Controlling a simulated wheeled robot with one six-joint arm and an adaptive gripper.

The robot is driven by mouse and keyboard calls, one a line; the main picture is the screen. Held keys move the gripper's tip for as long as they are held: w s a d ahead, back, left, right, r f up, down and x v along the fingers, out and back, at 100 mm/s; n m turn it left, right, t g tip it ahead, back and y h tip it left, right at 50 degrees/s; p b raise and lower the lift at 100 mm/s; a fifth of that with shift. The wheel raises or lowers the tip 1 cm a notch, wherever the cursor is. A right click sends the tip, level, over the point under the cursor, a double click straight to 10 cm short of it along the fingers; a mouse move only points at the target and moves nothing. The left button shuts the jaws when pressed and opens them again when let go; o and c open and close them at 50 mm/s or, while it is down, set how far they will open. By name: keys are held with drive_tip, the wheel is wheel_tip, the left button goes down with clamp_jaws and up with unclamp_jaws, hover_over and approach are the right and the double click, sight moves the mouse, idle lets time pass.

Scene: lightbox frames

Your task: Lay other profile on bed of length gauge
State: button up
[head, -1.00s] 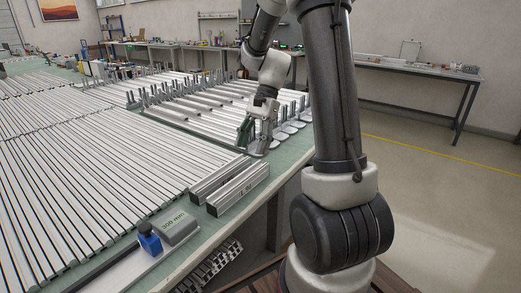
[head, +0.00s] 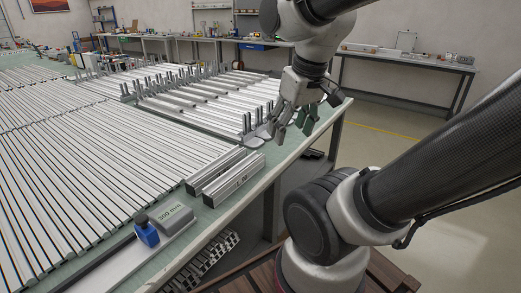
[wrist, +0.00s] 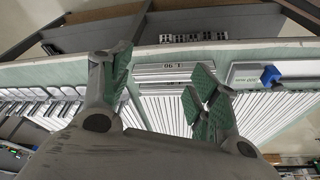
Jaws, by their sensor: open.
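Two short aluminium profiles (head: 228,174) lie side by side near the table's front edge; dark marks show on the nearer one's side. They also show in the wrist view (wrist: 178,78), beyond and between my fingers. The length gauge stands at the front left, with a grey block (head: 174,217) marked 300 mm, a blue stop (head: 147,232) and a long bed (head: 112,266); the wrist view shows its blue stop (wrist: 270,75) at right. My gripper (head: 292,122) is open and empty, raised above the table edge, behind and right of the two profiles.
Many long profiles (head: 95,160) cover the left of the table. Behind the short profiles, a rack with upright posts (head: 195,100) holds more profiles. A strip of bare green tabletop (head: 268,178) runs along the front edge. More profiles (head: 205,258) sit on a shelf below.

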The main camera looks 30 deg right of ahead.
drive_tip(key=w+f+m+g, duration=0.2)
drive_tip(key=w+f+g, duration=0.1)
drive_tip(key=w+f, duration=0.2)
drive_tip(key=m+g+y, duration=0.2)
drive_tip(key=m+y, duration=0.2)
drive_tip(key=m, duration=0.6)
approach(239, 168)
wheel_tip(239, 168, down, 2)
drive_tip(key=shift+a+f, duration=0.1)
drive_tip(key=shift+f, duration=0.05)
drive_tip(key=shift+a+f+m, duration=0.1)
drive_tip(key=shift+m, duration=0.4)
drive_tip(key=shift+a+f, duration=0.1)
drive_tip(key=shift+f, duration=0.15)
drive_tip(key=x, duration=0.7)
drive_tip(key=shift+s+a, duration=0.15)
drive_tip(key=shift+s, duration=0.05)
drive_tip(key=shift+r, duration=0.1)
drive_tip(key=c, duration=1.3)
